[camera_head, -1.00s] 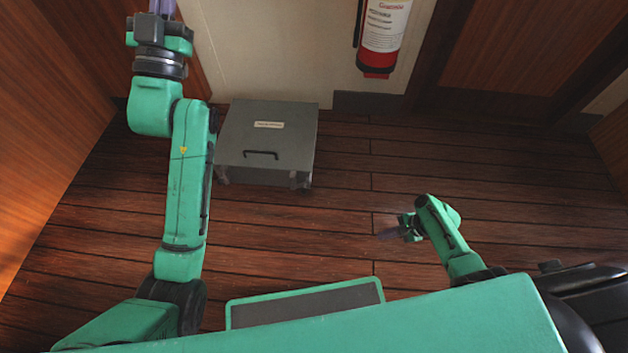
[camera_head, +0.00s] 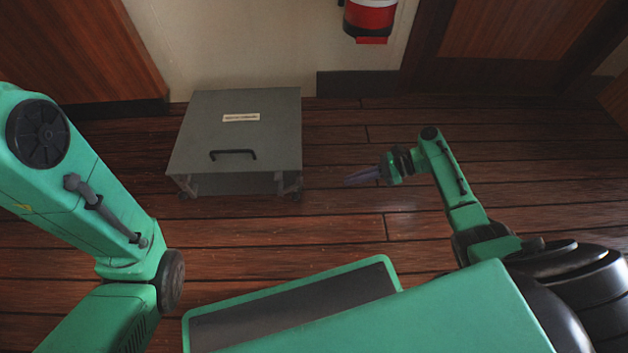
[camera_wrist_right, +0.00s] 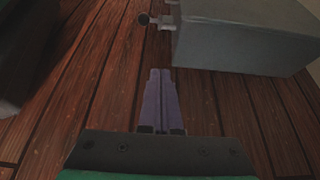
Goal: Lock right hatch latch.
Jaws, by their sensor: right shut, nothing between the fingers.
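A grey hatch box (camera_head: 236,135) with a label and a dark handle (camera_head: 233,154) on its top stands on the wooden floor against the back wall. Latch-like metal parts show under its front edge at the left and at the right (camera_head: 290,184). My right gripper (camera_head: 362,176) is to the right of the box, apart from it, fingers pointing left. In the right wrist view the fingers (camera_wrist_right: 160,95) are together and empty. The box (camera_wrist_right: 250,36) is ahead and to the right there, with a small dark-ended fitting (camera_wrist_right: 157,20) on its side. The left gripper is out of frame.
A red fire extinguisher (camera_head: 370,18) hangs on the wall behind. Wooden panels stand at the back left and back right. The plank floor (camera_head: 340,225) between the box and my base is clear. My left arm fills the left side.

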